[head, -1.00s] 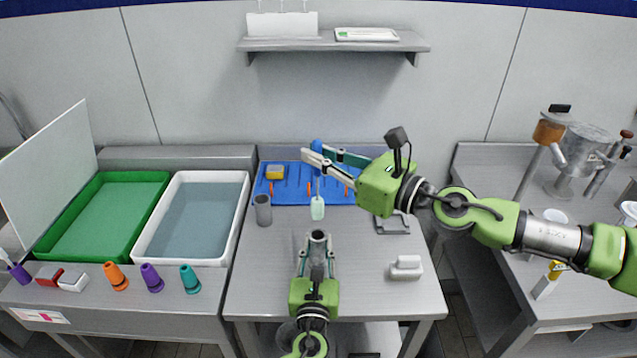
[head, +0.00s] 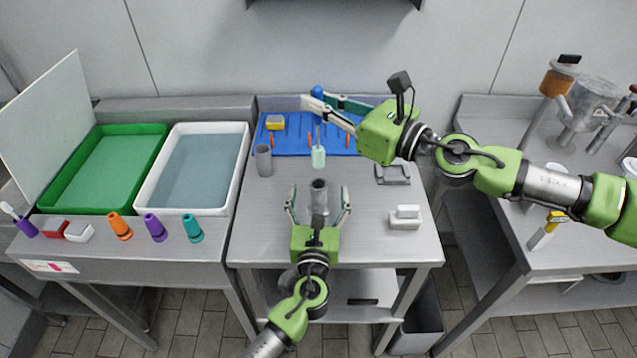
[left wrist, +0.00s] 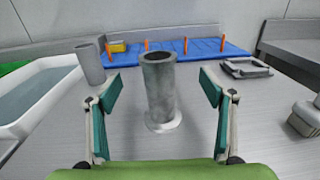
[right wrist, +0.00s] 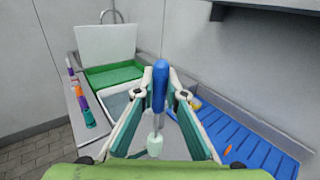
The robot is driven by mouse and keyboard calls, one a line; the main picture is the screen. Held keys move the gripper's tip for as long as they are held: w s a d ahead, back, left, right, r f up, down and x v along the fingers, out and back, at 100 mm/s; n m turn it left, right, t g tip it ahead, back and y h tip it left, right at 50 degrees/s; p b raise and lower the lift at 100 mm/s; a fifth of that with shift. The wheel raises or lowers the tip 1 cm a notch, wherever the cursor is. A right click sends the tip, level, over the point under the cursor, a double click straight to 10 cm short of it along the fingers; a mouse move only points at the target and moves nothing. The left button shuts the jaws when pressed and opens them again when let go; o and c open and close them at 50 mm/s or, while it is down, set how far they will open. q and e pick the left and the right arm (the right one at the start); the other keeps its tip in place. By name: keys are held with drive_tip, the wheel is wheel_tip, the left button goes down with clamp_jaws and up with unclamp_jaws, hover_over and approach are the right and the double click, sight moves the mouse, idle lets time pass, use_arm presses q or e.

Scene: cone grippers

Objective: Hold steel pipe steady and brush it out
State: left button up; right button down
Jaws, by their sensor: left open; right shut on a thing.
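The steel pipe (head: 319,193) stands upright on the metal table, on a round base seen in the left wrist view (left wrist: 160,90). My left gripper (head: 318,205) is open, with one finger on each side of the pipe and a visible gap to both. My right gripper (head: 320,101) is shut on the blue handle of the brush (right wrist: 159,84). The brush hangs head down behind the pipe, and its pale green head (head: 318,157) appears above the tabletop, not in the pipe.
A grey cylinder (head: 263,160) stands at the table's back left. A blue mat with orange pegs (head: 290,140) and a yellow sponge (head: 275,122) lies behind. A white block (head: 405,217) sits at right. A white water tub (head: 240,170) and a green tray (head: 98,205) are left.

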use_arm(q)
drive_tip(key=s, duration=1.2)
drive_tip(key=shift+a, duration=0.3)
